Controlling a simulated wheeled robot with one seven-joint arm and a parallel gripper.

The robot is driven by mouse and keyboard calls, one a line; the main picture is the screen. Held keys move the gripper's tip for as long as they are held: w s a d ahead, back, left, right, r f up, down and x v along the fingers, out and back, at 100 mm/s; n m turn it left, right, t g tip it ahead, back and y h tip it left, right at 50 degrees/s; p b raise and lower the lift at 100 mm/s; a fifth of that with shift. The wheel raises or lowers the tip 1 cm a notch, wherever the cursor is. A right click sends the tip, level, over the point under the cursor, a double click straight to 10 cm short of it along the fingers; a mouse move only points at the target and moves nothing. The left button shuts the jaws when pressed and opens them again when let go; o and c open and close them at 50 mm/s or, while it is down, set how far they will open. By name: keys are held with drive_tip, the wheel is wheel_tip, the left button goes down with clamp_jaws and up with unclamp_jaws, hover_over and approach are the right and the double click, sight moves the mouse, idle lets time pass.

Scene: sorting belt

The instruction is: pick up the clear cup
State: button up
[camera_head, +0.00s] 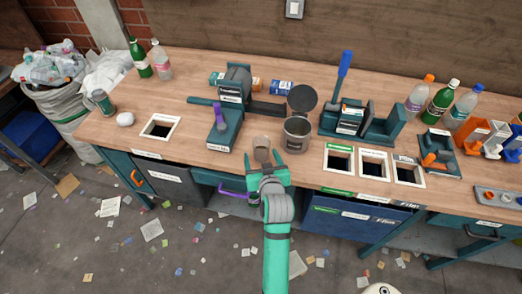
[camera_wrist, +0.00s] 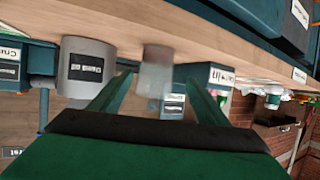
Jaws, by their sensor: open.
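The clear cup (camera_head: 262,149) stands near the front edge of the wooden bench in the head view, left of a grey metal container. In the wrist view, which is turned upside down, the see-through cup (camera_wrist: 155,70) appears in line with the gap between my fingers. My gripper (camera_head: 266,162) is open at the bench's front edge, right by the cup on its near side. Both fingers show in the wrist view (camera_wrist: 158,84), spread apart. I cannot tell whether the fingertips are level with the cup's sides; no finger visibly grips it.
The grey container (camera_head: 296,135) stands close right of the cup. A teal device (camera_head: 224,130) stands to its left. Square bench openings lie at left (camera_head: 160,127) and right (camera_head: 373,164). Bottles (camera_head: 438,101) stand at the back right.

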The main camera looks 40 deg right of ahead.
sight(260, 146)
drive_tip(key=shift+s+d+f+x, duration=0.1)
drive_tip(key=shift+x, duration=0.85)
drive_tip(key=shift+s+d+f+x, duration=0.1)
drive_tip(key=shift+x, duration=0.85)
drive_tip(key=shift+s+d+f+x, duration=0.1)
drive_tip(key=shift+x, duration=0.85)
drive_tip(key=c, duration=1.1)
drive_tip(key=shift+r, duration=0.15)
